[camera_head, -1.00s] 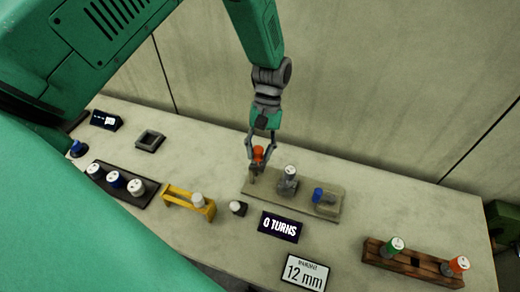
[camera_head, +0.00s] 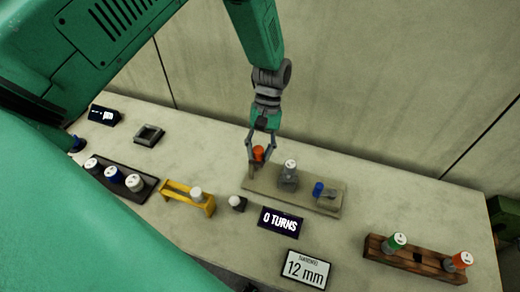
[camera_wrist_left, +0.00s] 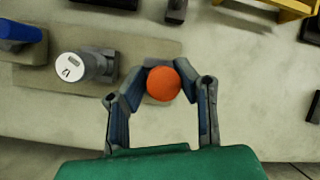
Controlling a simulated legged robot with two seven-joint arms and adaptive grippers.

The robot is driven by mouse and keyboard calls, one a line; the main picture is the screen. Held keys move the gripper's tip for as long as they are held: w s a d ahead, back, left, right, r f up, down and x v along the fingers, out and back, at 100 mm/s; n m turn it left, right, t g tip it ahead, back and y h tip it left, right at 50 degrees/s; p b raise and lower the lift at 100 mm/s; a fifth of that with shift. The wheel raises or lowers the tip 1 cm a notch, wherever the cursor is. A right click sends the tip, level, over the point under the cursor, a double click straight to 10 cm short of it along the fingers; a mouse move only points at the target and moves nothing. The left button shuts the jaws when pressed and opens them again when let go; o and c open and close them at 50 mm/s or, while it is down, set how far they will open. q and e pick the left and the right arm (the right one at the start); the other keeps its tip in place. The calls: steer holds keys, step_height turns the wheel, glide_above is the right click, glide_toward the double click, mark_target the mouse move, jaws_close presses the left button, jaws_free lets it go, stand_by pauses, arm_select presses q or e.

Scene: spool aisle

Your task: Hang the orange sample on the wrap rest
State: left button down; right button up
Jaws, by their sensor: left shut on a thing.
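The orange sample (camera_head: 258,154) is between the fingers of my left gripper (camera_head: 261,152), at the left end of a beige board (camera_head: 331,207). In the left wrist view the sample shows as a round orange top (camera_wrist_left: 164,84), with the gripper's two fingers (camera_wrist_left: 160,92) closed on its sides. The board also carries a grey holder with a white-capped spool (camera_head: 289,174) and a grey piece with a blue cylinder (camera_head: 318,189). I cannot tell which part is the wrap rest, or whether the sample touches the board. My right gripper is not in view.
A display reading "0 TURNS" (camera_head: 281,222) and a "12 mm" sign (camera_head: 305,269) stand in front. A yellow stand (camera_head: 180,196), a dark rack of spools (camera_head: 140,194) and a square tray (camera_head: 149,134) are left. A wooden rack (camera_head: 412,259) with green and orange-topped spools is right.

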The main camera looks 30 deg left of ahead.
arm_select(q)
steer(key=shift+f, duration=0.15)
steer(key=c, duration=1.2)
jaws_free()
steer(key=shift+o, duration=0.2)
steer(key=shift+w+r, duration=0.2)
steer(key=shift+r, duration=0.15)
steer(key=v, duration=1.1)
steer(key=shift+w, duration=0.1)
